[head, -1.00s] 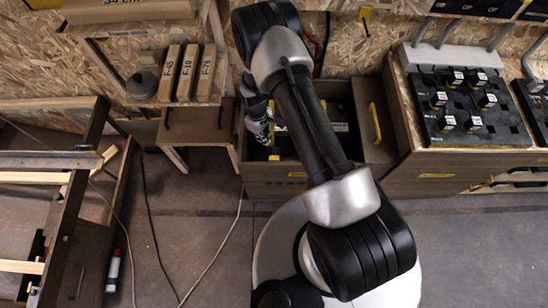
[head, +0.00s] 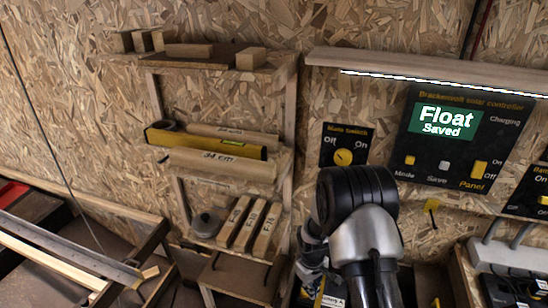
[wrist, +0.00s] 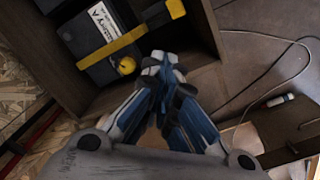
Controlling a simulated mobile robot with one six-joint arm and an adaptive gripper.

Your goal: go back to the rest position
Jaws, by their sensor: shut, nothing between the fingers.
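My gripper shows in the wrist view (wrist: 163,62) with its blue and grey fingers together and nothing between them. It hangs over the edge of a wooden box that holds a dark battery (wrist: 98,38) with a yellow strap. In the head view my gripper (head: 312,275) is small and partly hidden by my black and silver arm, which rises in the lower middle in front of the wall.
A solar controller panel (head: 465,135) with a green screen reading "Float Saved" hangs right of my arm. A main switch (head: 344,146) is beside it. A wooden shelf (head: 215,62) holding blocks and rolls stands left. A cable (wrist: 280,70) lies on the open floor.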

